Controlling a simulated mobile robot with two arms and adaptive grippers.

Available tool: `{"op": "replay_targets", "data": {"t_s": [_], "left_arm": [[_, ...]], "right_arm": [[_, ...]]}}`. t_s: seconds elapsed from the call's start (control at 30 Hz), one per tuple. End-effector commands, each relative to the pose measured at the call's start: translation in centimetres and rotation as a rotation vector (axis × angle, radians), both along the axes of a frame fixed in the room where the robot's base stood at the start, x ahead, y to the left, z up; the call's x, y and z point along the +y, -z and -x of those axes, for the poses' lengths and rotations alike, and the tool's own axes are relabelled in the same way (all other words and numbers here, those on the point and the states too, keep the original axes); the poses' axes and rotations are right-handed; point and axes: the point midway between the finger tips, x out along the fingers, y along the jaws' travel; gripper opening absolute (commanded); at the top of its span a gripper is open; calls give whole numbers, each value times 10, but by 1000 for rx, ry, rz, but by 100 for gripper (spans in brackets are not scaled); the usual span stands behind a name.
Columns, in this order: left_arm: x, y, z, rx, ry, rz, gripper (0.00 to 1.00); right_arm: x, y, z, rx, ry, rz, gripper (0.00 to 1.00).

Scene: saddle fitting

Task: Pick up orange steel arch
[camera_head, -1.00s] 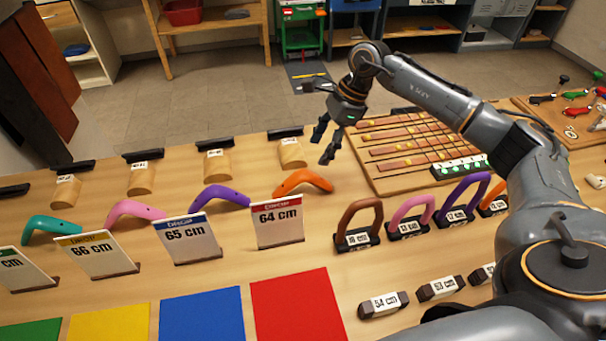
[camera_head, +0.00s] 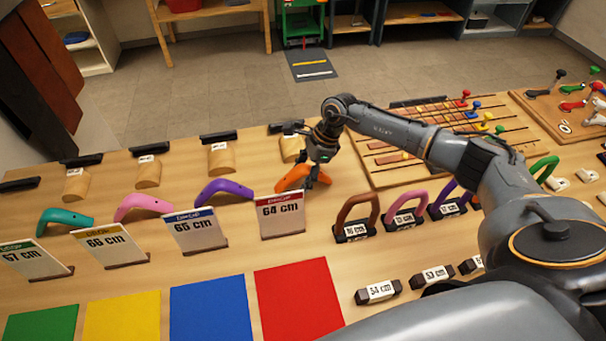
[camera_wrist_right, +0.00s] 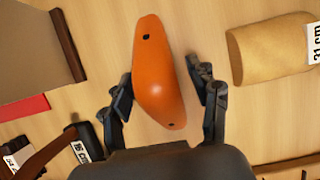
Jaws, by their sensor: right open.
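The orange steel arch (camera_head: 292,178) lies on the wooden table behind the sign marked 64 cm. In the right wrist view the arch (camera_wrist_right: 159,75) is smooth orange with a dark hole near each end. My right gripper (camera_head: 312,183) is at the right part of the arch. My left gripper is not in view.
The 64 cm sign (camera_head: 280,215) stands just in front of the arch. A purple arch (camera_head: 226,190) lies to its left. A wooden block (camera_head: 292,148) stands behind, and a brown handle (camera_head: 357,217) stands to the right. A red mat (camera_head: 298,300) lies nearer.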

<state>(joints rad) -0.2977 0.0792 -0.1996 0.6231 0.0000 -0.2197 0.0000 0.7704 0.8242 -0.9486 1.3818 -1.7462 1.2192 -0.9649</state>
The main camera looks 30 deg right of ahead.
Motion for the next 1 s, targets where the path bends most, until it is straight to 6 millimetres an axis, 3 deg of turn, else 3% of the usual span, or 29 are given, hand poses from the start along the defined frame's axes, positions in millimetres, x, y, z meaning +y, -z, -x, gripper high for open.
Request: {"op": "replay_targets", "data": {"t_s": [0.13,0.4,0.43,0.77,1.0], "left_arm": [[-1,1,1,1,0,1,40],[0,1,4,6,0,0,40],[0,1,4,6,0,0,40],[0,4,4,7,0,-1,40],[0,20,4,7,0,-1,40]], "right_arm": [[0,0,0,0,0,0,58],[0,0,0,0,-1,0,3],[0,0,0,0,-1,0,0],[0,-6,-1,-3,-2,0,0],[-1,-48,-2,-7,-2,1,0]]}}
